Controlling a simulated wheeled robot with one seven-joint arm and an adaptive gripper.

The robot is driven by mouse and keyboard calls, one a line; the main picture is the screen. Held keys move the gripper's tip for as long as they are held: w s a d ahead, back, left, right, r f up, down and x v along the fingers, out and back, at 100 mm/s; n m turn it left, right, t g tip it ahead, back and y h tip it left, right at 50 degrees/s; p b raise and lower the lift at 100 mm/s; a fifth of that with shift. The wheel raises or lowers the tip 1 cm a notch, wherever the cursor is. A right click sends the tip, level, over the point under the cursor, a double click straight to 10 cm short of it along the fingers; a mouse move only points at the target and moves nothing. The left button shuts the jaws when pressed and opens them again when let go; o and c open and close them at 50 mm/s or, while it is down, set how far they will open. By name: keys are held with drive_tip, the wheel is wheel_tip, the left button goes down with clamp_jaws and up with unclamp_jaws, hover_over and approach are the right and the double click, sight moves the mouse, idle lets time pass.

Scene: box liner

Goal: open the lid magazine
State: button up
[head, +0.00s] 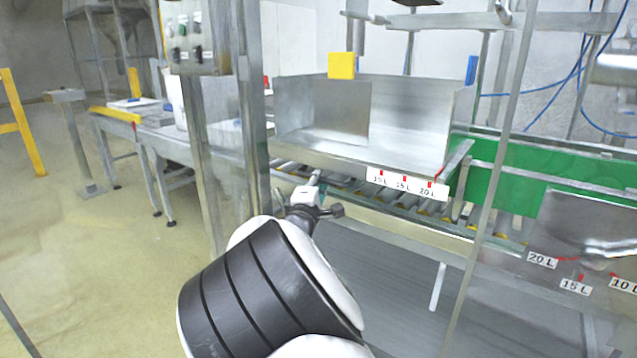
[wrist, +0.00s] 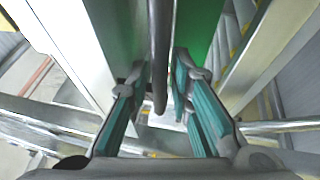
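An open-topped sheet-metal holder (head: 400,118) with a yellow block (head: 341,65) on its upper edge stands above the roller conveyor. I cannot tell for sure that it is the lid magazine. My gripper (head: 316,186) is at the conveyor's near side, below the holder's left part, and is largely hidden by my wrist. In the wrist view my gripper (wrist: 160,88) has its two teal-padded fingers apart. A dark grey rod (wrist: 158,50) with a rounded end reaches between them, with a gap seen on both sides. What the rod belongs to is not clear.
A metal post (head: 254,130) stands just left of my gripper, with a control box (head: 196,38) on it. A thin upright bar (head: 497,150) stands at the right. A green panel (head: 545,175) runs behind the rollers (head: 440,212).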

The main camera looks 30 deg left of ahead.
drive_tip(key=shift+w+a, duration=0.1)
drive_tip(key=shift+w, duration=0.15)
clamp_jaws()
drive_tip(key=shift+s, duration=0.1)
